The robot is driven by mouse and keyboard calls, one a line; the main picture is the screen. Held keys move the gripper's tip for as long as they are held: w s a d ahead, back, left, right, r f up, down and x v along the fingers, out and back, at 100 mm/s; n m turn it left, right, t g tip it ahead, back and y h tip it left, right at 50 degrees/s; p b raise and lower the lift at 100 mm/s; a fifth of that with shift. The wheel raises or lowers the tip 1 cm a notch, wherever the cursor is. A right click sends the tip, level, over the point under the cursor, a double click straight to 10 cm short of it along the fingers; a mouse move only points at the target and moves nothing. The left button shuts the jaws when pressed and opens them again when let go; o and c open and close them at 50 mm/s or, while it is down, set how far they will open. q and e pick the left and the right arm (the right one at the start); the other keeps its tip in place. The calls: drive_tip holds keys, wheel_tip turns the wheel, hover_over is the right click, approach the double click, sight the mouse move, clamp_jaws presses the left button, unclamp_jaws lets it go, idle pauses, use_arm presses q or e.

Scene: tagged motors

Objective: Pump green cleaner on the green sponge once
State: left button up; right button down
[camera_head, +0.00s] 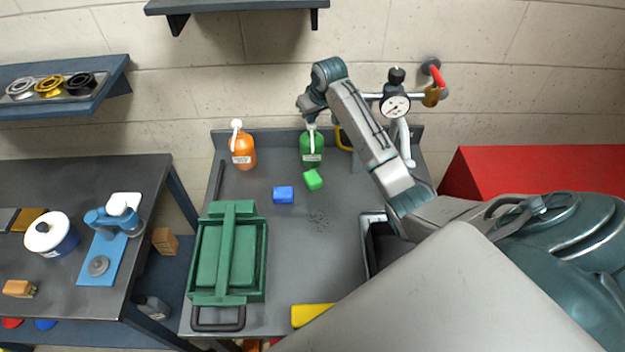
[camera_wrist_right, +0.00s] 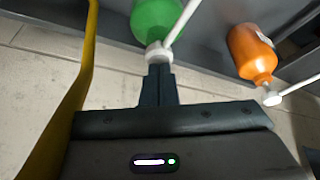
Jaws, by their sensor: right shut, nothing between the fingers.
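The green cleaner bottle (camera_head: 312,157) stands upright at the back of the sink table, with a white pump top. The green sponge (camera_head: 313,179) lies on the table just in front of it. My right gripper (camera_head: 310,119) is over the pump top, shut and empty. In the right wrist view, the closed fingertips (camera_wrist_right: 158,68) are at the white pump head (camera_wrist_right: 158,53) of the green bottle (camera_wrist_right: 157,14); I cannot tell whether they press on it. The spout shows beside the fingers. My left gripper is not in view.
An orange bottle (camera_head: 243,151) with a white pump stands left of the green one. A blue sponge (camera_head: 284,195) lies left of the green sponge. A green toolbox (camera_head: 199,270) is at front left. A yellow curved bar (camera_wrist_right: 83,70) and a gauge (camera_head: 395,106) are near my right arm.

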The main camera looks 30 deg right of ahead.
drive_tip(key=shift+s+f, duration=0.1)
drive_tip(key=shift+r+p, duration=0.5)
drive_tip(key=shift+r, duration=0.8)
wheel_tip(320, 180, up, 6)
idle(0.5)
idle(0.5)
